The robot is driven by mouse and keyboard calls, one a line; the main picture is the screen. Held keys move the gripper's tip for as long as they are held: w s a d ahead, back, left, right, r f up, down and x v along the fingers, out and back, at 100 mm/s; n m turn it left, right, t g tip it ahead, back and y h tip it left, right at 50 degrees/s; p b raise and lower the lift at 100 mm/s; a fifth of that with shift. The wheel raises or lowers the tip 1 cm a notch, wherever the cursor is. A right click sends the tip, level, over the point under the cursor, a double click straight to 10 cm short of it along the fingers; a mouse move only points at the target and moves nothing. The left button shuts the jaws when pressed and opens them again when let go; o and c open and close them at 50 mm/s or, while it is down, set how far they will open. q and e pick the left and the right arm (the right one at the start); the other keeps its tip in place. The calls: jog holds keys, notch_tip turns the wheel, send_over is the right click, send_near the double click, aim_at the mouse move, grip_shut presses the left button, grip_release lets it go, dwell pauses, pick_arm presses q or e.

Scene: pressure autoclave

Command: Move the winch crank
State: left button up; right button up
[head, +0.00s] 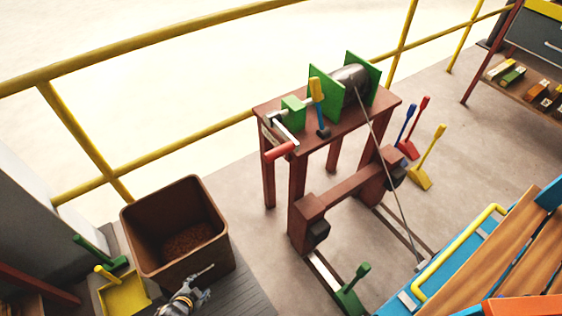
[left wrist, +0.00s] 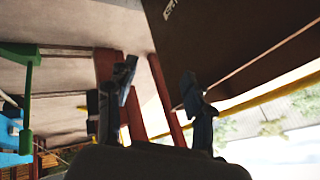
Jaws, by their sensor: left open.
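The winch stands on a brown table (head: 335,130), with a grey drum (head: 350,78) between green plates (head: 325,92). Its crank has a grey arm (head: 287,134) and a red handle (head: 280,151) that hangs off the table's left front edge. A cable (head: 382,155) runs from the drum down to the lower right. My left gripper (head: 196,290) is at the bottom of the head view, by the brown bin's lower edge, well below and left of the crank. Its fingers stand apart and empty in the left wrist view (left wrist: 158,88). My right gripper is not in view.
A brown open bin (head: 180,225) stands left of the winch table. A yellow railing (head: 150,40) runs behind. A blue-and-wood cart (head: 490,250) is at the lower right.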

pick_arm(q)
jog(key=w+d+r+m+t+h+b, duration=0.1)
jog(key=w+r+m+t+b, duration=0.15)
jog(key=w+r+m, duration=0.4)
jog(key=w+d+r+m+t+h+b, duration=0.1)
jog(key=w+r+m+t+h+b, duration=0.15)
jog(key=w, duration=0.65)
jog(key=w+d+r+m+t+h+b, duration=0.1)
jog(key=w+r+m+b, duration=0.2)
jog(key=w+r, duration=0.35)
jog(key=m+g+h+b, duration=0.3)
jog(key=m+h+b, duration=0.75)
jog(key=m, duration=1.25)
send_near(280, 151)
jog(key=x, duration=0.6)
jog(key=f+x, duration=0.1)
jog(key=x, duration=0.2)
jog(key=shift+w+f, duration=0.1)
jog(key=shift+w, duration=0.4)
jog(key=shift+w+d, duration=0.4)
jog(key=shift+d, duration=0.1)
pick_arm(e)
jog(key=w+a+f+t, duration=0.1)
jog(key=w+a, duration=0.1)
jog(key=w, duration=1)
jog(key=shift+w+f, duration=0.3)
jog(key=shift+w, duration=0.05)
